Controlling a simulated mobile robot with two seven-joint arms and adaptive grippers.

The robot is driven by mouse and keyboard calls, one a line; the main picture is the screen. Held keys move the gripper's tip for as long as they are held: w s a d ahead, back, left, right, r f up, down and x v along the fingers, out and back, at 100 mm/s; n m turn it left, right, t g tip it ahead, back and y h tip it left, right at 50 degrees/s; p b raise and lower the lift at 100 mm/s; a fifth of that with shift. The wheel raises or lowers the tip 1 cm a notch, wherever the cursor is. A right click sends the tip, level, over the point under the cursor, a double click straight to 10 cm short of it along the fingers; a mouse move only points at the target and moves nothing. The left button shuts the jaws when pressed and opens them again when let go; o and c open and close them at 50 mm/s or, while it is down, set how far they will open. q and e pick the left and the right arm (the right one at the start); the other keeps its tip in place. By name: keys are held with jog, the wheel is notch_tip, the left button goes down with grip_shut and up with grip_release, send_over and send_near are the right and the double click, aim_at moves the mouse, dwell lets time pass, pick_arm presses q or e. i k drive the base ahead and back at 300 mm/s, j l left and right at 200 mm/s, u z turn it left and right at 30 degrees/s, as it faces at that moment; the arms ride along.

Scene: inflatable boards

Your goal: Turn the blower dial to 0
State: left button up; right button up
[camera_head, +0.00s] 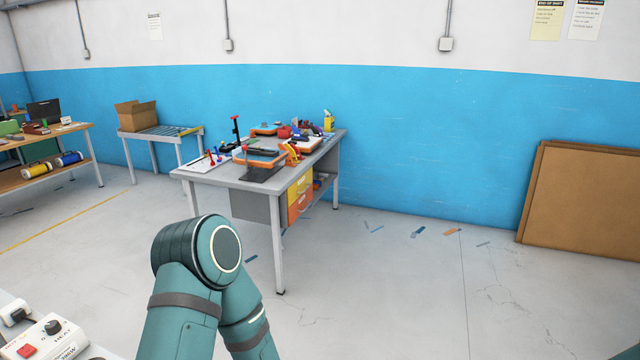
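A white control box (40,345) shows at the lower left corner, cut off by the picture's edges. It has a black dial (53,326) on top, a red switch (26,351) and small printed lettering around the dial. I cannot tell which number the dial points to, or whether this box belongs to the blower. A teal elbow of my own arm (200,255) rises at the bottom, to the right of the box. Neither gripper is in view.
A grey workbench (235,183) with tools and drawers stands mid-room. A small table (160,133) with a cardboard box (136,115) and a wooden bench (83,132) stand at the left. Brown boards (580,200) lean against the right wall. The floor between is mostly clear.

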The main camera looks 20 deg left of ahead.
aim_at(53, 327)
jog(key=i+u, duration=0.35)
jog(key=i+l+u, duration=0.1)
jog(key=i+u, duration=0.25)
jog(key=i+l+u, duration=0.2)
jog(key=i+u, duration=0.15)
